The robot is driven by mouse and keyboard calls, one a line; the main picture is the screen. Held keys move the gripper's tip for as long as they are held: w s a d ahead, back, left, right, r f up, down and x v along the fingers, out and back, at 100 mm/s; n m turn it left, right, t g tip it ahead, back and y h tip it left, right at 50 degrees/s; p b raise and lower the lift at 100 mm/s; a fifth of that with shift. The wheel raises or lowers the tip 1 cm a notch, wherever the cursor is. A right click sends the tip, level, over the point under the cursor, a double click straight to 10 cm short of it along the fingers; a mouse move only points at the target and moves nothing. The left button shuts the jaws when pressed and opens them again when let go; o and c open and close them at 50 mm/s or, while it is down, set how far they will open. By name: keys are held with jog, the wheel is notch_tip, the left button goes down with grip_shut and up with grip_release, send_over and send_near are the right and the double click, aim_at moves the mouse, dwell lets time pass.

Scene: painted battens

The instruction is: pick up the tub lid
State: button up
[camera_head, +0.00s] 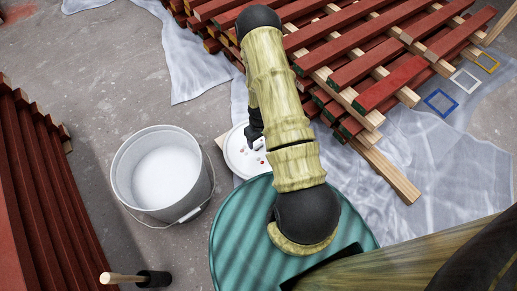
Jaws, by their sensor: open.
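The tub lid (236,158) is a white disc with a few small reddish spots. It lies beside the tub, at the edge of the clear plastic sheet, and my arm covers its right part. My gripper (259,147) is dark and hangs over the lid's upper right part, with its jaws open and nothing seen between them. The arm partly hides the gripper, and I cannot tell whether the fingertips touch the lid. The open tub (120,176) is a light grey bucket with white content and a wire handle, standing left of the lid.
Red-painted battens (365,65) lie across bare wooden bearers at the top right, over the plastic sheet (365,200). More red battens (35,190) are stacked at the left. Grey floor (105,70) is clear at the upper left.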

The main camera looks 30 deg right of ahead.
aim_at(259, 145)
jog(key=shift+f, duration=0.1)
jog(key=f+b, duration=0.5)
jog(key=shift+w, duration=0.3)
dwell(0.3)
jog(key=c, duration=1.2)
